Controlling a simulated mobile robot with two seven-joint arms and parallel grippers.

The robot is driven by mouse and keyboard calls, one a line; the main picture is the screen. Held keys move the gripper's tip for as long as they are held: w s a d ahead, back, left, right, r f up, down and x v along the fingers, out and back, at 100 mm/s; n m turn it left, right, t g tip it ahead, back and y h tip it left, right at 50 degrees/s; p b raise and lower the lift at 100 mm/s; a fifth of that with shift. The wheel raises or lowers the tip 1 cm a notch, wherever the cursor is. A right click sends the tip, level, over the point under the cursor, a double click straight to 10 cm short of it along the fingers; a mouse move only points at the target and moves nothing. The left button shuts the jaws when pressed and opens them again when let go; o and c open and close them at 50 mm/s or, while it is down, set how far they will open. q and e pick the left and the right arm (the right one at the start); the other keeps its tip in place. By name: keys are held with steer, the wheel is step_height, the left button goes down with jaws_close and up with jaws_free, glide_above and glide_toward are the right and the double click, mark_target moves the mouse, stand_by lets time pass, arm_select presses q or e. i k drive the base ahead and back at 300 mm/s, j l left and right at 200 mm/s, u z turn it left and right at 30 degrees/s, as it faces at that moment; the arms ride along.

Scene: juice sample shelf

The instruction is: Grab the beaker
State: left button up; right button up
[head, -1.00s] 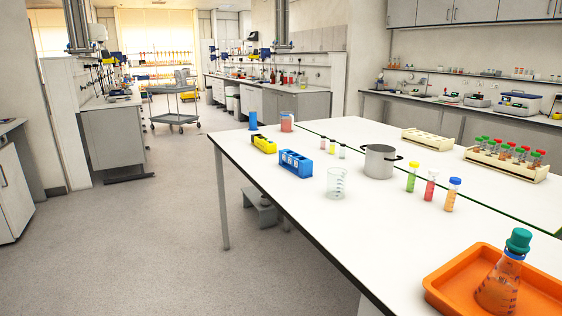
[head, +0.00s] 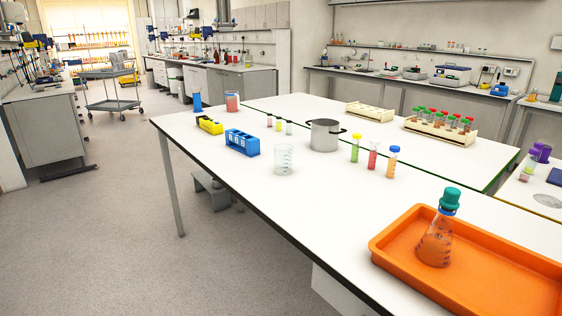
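A clear, empty-looking beaker (head: 284,159) with markings stands upright on the white table (head: 225,178), near its left long edge. It is in front of a blue rack and to the left of a metal pot. A second beaker (head: 232,102) with reddish contents stands at the far end of the table. Neither of my grippers shows in the head view.
An orange tray (head: 480,268) at the near right holds a flask (head: 436,240) with a green stopper. A blue rack (head: 242,143), a yellow rack (head: 209,125), a metal pot (head: 324,135) and capped tubes (head: 373,157) stand around the beaker. Floor left of the table is clear.

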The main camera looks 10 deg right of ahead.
mark_target(283, 153)
steer(key=i+j+z, duration=0.3)
steer(key=i+j, duration=0.15)
steer(key=j, duration=0.2)
steer(key=i+j+z, duration=0.15)
steer(key=j, duration=0.15)
steer(key=i+j+z, duration=0.1)
steer(key=j, duration=0.3)
steer(key=i+j+z, duration=0.15)
steer(key=j, duration=0.25)
steer(key=i+l, duration=0.05)
steer(key=i, duration=0.05)
